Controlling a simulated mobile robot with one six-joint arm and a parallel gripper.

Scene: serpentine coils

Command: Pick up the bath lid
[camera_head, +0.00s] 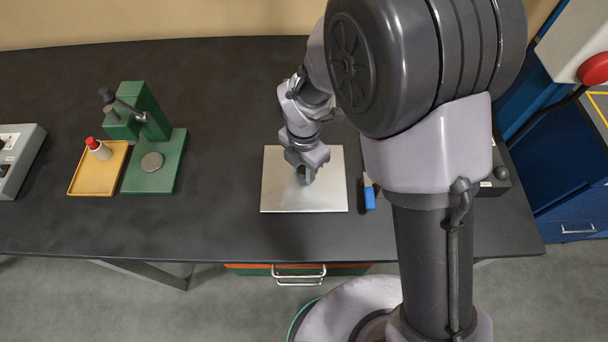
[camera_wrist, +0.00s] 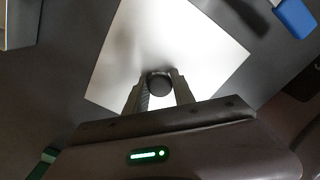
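The bath lid is a flat, square silver plate (camera_head: 277,190) on the dark bench, left of my arm's column in the head view. It has a round dark knob (camera_wrist: 159,84) on top. My gripper (camera_head: 306,176) points down over the middle of the lid. In the wrist view its two fingers (camera_wrist: 160,78) stand on either side of the knob and appear to touch it, with no clear gap. The lid (camera_wrist: 190,40) fills the upper middle of that view. I see no clear gap between the lid and the bench. The head view hides the knob behind the gripper.
A blue-handled tool (camera_head: 369,196) lies just right of the lid. A grey box (camera_head: 20,158) is at the far left. The bench between press and lid is clear.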

